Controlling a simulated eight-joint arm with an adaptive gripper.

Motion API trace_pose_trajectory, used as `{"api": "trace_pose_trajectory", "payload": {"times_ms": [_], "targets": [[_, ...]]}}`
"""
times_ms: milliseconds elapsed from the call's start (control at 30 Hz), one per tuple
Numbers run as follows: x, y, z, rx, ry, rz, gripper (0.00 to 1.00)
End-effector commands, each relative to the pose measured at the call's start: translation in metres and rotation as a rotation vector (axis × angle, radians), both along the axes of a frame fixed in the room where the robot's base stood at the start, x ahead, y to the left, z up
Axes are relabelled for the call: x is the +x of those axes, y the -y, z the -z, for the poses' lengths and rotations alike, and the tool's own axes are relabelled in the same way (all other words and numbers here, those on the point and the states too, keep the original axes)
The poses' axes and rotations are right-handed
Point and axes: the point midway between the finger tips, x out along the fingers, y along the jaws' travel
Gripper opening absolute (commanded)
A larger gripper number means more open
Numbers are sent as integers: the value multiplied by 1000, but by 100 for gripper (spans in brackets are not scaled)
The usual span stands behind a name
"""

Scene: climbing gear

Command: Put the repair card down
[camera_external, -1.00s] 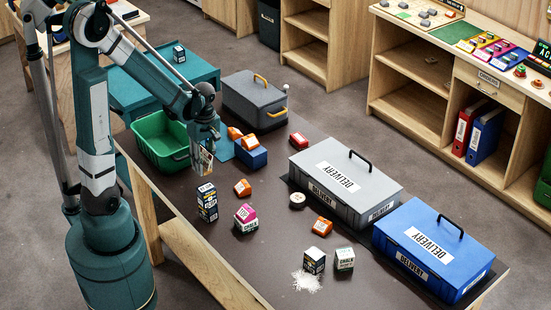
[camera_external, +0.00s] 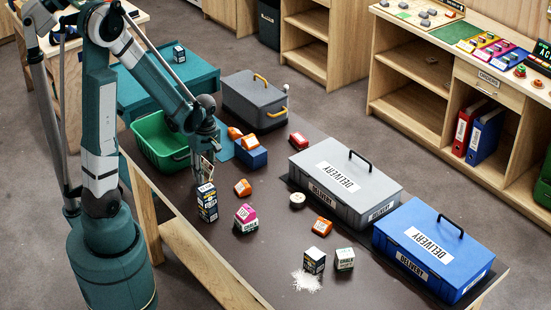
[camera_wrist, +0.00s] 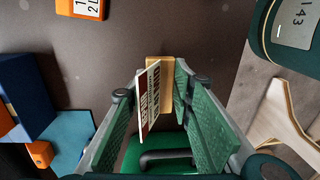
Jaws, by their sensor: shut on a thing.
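The repair card (camera_wrist: 149,100), white with dark red print, stands edge-on between the green fingers of my gripper (camera_wrist: 152,92) in the wrist view. A tan, wood-like piece (camera_wrist: 160,72) sits at the card's far end; I cannot tell whether it is part of the card. In the external view, my gripper (camera_external: 207,160) is over the dark table (camera_external: 275,215), right of the green bin and just behind a tall dark box. The card shows only as a small sliver there. Whether it touches the table is unclear.
The green bin (camera_external: 150,140) is left of my gripper, and the tall box (camera_external: 207,203) is close in front. A blue block with orange pieces (camera_external: 251,157) is to the right. Grey (camera_external: 375,205) and blue (camera_external: 450,275) delivery cases stand at right. Bare table lies around the orange item (camera_external: 243,187).

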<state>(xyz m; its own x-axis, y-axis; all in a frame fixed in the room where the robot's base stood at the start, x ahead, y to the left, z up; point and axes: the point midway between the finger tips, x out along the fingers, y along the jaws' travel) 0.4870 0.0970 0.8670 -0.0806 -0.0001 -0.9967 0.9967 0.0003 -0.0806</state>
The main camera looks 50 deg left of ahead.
Motion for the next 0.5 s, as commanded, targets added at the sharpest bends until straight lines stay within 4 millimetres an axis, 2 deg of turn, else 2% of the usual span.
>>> {"api": "trace_pose_trajectory", "payload": {"times_ms": [300,500], "targets": [[1,0,29,0,0,0,14],[0,0,34,0,0,0,14]]}}
